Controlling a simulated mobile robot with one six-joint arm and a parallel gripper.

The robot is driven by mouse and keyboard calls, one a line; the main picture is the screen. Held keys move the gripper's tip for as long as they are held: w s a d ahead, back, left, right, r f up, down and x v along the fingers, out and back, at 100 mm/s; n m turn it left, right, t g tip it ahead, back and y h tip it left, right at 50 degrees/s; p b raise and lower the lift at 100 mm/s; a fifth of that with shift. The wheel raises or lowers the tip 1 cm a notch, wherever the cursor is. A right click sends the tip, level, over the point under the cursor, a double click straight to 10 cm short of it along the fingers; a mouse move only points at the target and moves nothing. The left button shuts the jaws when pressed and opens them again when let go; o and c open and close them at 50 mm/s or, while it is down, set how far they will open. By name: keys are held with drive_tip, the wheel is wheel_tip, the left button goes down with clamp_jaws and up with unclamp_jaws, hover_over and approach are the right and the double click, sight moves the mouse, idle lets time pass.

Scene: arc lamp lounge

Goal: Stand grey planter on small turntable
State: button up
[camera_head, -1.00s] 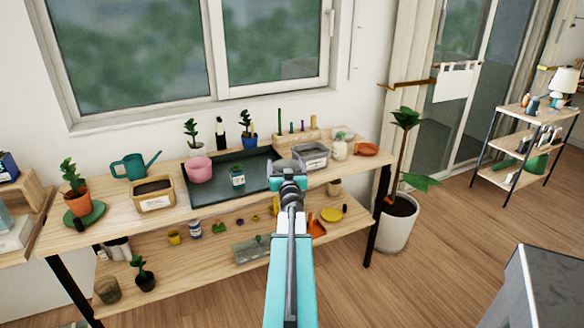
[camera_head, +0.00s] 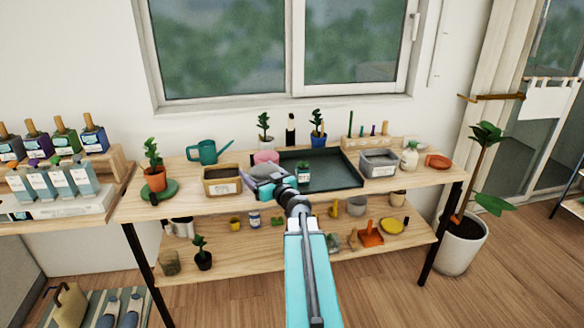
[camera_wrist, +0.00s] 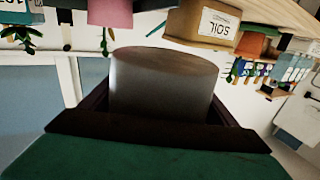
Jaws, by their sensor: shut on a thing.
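The grey planter (camera_wrist: 163,90) is a plain cylinder with a brown end face, close up in the wrist view. My gripper (camera_head: 270,182) is shut on it, with dark jaw parts on both sides. In the head view the gripper is over the bench's front half, in front of the pink pot, and mostly hides what it holds. A flat green disc (camera_head: 170,191) at the bench's left end carries an orange pot with a plant. I cannot tell for certain whether this disc is the small turntable.
A tan soil box (camera_head: 209,188) stands left of my gripper, close by. The pink pot (camera_head: 266,157), black tray (camera_head: 335,178) and grey box (camera_head: 379,168) are behind and right. A watering can (camera_head: 207,152) stands at the back. The lower shelf (camera_head: 290,262) holds several small things.

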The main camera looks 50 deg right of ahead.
drive_tip(key=w+a+f+n+y, duration=0.1)
drive_tip(key=w+a+n+y, duration=0.15)
drive_tip(key=a, duration=0.45)
drive_tip(key=w+a+n+y, duration=0.2)
drive_tip(key=a+y, duration=0.2)
drive_tip(key=a, duration=0.4)
drive_tip(key=s+a+f+n+g+y, duration=0.1)
drive_tip(key=a+f+n+g+y, duration=0.1)
drive_tip(key=a, duration=0.8)
drive_tip(key=s+a+f+n+g+y, duration=0.2)
drive_tip(key=a+n+y, duration=0.2)
drive_tip(key=a, duration=0.7)
drive_tip(key=s+a+f+n+g+y, duration=0.2)
drive_tip(key=a+y, duration=0.4)
drive_tip(key=a, duration=0.4)
drive_tip(key=shift+s+a+f+n+g+y, duration=0.2)
drive_tip(key=shift+n+g+y, duration=0.15)
drive_tip(key=shift+n+g, duration=0.25)
drive_tip(key=shift+w, duration=0.1)
